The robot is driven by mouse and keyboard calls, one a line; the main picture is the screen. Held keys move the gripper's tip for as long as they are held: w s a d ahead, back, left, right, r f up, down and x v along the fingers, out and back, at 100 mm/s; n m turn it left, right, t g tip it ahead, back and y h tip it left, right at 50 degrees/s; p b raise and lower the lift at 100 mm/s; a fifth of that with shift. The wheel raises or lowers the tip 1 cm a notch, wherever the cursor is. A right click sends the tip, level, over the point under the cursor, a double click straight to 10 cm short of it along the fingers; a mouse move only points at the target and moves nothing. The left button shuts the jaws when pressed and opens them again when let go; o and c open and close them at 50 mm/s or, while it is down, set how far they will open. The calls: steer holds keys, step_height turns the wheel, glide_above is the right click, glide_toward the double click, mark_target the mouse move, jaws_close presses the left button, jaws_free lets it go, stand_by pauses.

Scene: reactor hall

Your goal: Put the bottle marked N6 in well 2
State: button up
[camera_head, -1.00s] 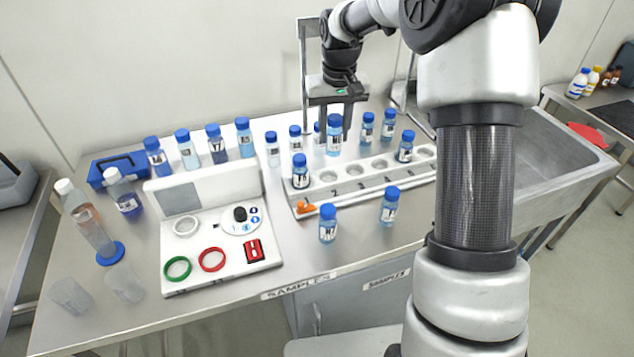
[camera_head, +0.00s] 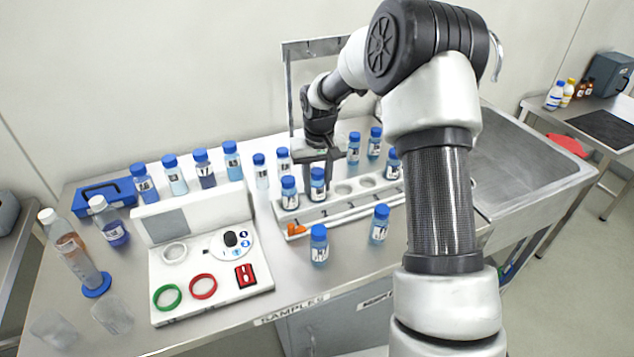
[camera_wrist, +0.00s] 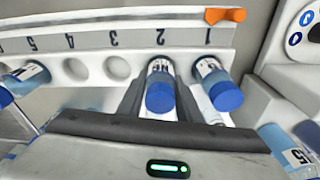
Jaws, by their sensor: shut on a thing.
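My gripper (camera_head: 319,172) is shut on a blue-capped bottle (camera_head: 317,186) at well 2 of the white rack (camera_head: 334,208). The wrist view shows this bottle (camera_wrist: 160,92) upright between the two fingers, in line with the number 2. Its base is in or just over the well; I cannot tell if it is fully seated. Its label is too small to read surely. Another blue-capped bottle (camera_head: 289,193) stands in well 1, close beside it, and also shows in the wrist view (camera_wrist: 220,88).
Wells 3 (camera_wrist: 117,68) and 4 are empty; a bottle (camera_wrist: 28,74) stands near well 5. Two bottles (camera_head: 319,243) (camera_head: 380,224) stand in front of the rack, several more behind. An orange piece (camera_head: 296,230) marks the rack's left end. A white console (camera_head: 210,275) is left.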

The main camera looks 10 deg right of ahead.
steer(key=shift+f, duration=0.2)
steer(key=o, duration=1.1)
steer(key=shift+r, duration=0.1)
steer(key=shift+c, duration=0.2)
